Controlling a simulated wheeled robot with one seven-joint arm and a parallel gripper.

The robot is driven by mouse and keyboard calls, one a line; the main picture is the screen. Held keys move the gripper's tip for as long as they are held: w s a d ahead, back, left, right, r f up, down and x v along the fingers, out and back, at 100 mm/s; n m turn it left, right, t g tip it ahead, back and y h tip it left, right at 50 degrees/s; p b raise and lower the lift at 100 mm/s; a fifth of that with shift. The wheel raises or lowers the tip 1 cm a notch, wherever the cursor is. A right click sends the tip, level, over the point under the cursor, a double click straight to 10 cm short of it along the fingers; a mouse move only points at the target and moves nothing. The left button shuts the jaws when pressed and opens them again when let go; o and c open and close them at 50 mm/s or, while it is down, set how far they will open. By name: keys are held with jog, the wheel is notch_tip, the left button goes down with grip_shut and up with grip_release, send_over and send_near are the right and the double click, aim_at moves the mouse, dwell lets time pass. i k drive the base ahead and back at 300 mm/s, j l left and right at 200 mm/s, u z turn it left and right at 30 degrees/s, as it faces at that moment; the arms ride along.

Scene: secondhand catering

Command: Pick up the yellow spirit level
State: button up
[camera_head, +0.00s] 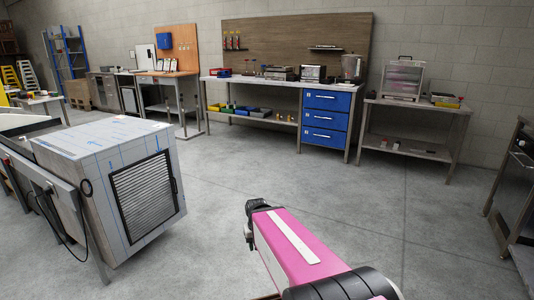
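I cannot pick out a yellow spirit level with certainty in the head view. Small yellow items show on the distant benches, but they are too small to identify. My pink and black arm reaches in from the bottom edge over bare floor, well away from the benches. Its far end is a dark joint. No gripper fingers show, so I cannot see whether anything is held.
A boxy metal unit with a louvred side (145,196) stands at left. A long workbench (253,85) with blue drawers (326,118) runs along the back wall. A smaller steel table (415,104) stands right of it, and dark equipment (515,185) at the right edge. The middle floor is clear.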

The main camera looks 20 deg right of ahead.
aim_at(456, 106)
jog(key=i+l+z, duration=0.2)
jog(key=z, duration=0.2)
jog(key=i+l+z, duration=0.25)
jog(key=l+z, duration=0.15)
jog(key=i+l+z, duration=0.2)
jog(key=z, duration=0.2)
jog(key=i+z, duration=0.5)
jog(key=i, duration=0.9)
jog(key=i+z, duration=0.15)
jog(key=i, duration=0.85)
jog(key=i+z, duration=0.1)
jog(key=i, duration=0.9)
jog(key=i+j, duration=0.2)
jog(key=i, duration=0.25)
jog(key=i+j+z, duration=0.1)
jog(key=i+j, duration=0.15)
jog(key=i, duration=0.2)
